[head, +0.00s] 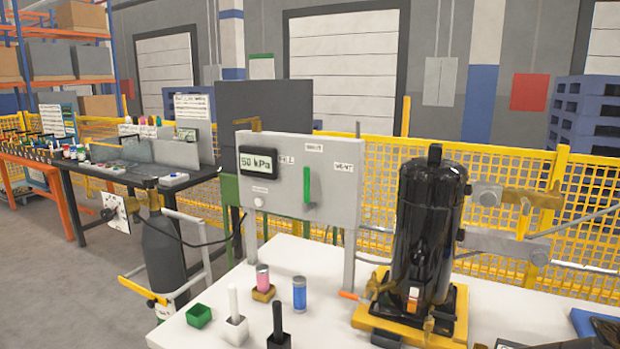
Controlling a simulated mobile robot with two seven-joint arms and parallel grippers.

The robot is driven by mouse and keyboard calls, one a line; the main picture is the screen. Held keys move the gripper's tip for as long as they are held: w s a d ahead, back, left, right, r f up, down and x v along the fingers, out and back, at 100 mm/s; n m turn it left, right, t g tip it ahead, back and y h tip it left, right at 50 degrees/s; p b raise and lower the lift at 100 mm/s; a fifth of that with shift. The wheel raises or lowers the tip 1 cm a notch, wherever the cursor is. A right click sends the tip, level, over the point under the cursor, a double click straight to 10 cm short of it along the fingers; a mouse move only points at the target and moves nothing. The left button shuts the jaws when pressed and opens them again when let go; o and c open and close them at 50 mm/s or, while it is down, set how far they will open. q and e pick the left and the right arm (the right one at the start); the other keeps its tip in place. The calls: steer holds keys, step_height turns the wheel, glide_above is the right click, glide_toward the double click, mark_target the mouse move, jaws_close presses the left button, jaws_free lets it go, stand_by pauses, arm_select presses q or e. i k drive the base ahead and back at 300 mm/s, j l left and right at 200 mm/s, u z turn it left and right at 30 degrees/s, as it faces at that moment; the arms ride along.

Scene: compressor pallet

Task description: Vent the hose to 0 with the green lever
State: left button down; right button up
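The green lever (307,185) stands upright on the front of a grey control panel (335,205). A label to its left seems to read FILL and one to its right reads VENT; the small label above is too blurred to read. The display (259,163) at the panel's left reads 50 kPa. A thin dark hose (192,243) curves from the top of a dark cylinder (163,255) toward the panel; its far end is hard to make out. Neither of my grippers can be made out in the head view, and nothing is touching the lever.
A black compressor (428,225) stands on a yellow base right of the panel, with brass-coloured fittings and grey bars beside it. A pink vial (263,278), a blue vial (299,293) and a green box (199,315) are on the white table (345,325). Yellow fencing runs behind.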

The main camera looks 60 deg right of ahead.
mark_target(308, 207)
steer(key=i+j+z, duration=0.1)
steer(key=i+z, duration=0.2)
steer(key=z, duration=0.2)
steer(key=i+j+z, duration=0.25)
steer(key=z, duration=0.2)
steer(key=i+j+z, duration=0.3)
steer(key=z, duration=0.2)
steer(key=i+j+z, duration=0.15)
steer(key=j+z, duration=0.35)
steer(key=i+j+z, duration=0.1)
steer(key=j+z, duration=0.35)
steer(key=l, duration=0.1)
